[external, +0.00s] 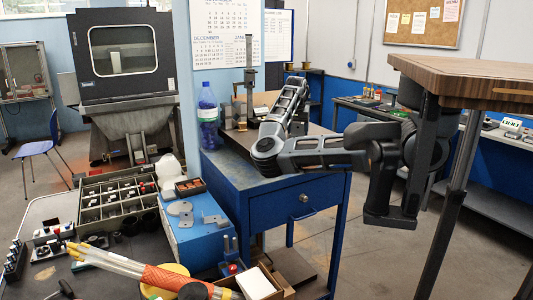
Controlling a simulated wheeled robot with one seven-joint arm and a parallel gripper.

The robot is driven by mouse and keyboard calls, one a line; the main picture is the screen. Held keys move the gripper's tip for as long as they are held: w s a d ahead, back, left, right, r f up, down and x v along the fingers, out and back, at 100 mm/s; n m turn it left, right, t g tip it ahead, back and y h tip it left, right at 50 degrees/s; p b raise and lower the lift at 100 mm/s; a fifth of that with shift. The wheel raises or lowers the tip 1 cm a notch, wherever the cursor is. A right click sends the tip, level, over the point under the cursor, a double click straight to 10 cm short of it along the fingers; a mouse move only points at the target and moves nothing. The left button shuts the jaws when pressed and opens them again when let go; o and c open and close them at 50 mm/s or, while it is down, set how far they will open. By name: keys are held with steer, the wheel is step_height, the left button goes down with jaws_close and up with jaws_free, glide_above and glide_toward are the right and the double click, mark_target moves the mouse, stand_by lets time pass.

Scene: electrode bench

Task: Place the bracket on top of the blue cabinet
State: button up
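A small grey metal part that looks like a bracket (215,219) lies on the top of a low blue box-like cabinet (205,249), left of centre. Round grey metal pieces (181,208) lie beside it. A larger blue cabinet-like bench with a drawer (275,210) stands behind it. I cannot tell which of the two is the blue cabinet meant. My gripper (390,217) hangs at the right, in front of the bench and well apart from the metal part. Its fingers are dark and hard to make out, and nothing is visibly held in it.
A blue bottle (208,116) stands on the larger bench. A compartment tray (103,199), a white bottle (170,176) and orange-wrapped rods (158,277) crowd the left. A wooden tabletop (470,80) rises at the right, close to my arm. Floor between is clear.

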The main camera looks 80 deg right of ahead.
steer(key=c, duration=0.7)
steer(key=shift+c, duration=0.2)
steer(key=shift+r, duration=0.15)
steer(key=shift+r, duration=0.65)
step_height(320, 180, up, 3)
steer(key=shift+s+d+f, duration=0.1)
steer(key=shift+s, duration=0.05)
steer(key=s+d+r, duration=0.5)
steer(key=s+r, duration=0.1)
steer(key=s, duration=0.4)
steer(key=shift+r, duration=0.35)
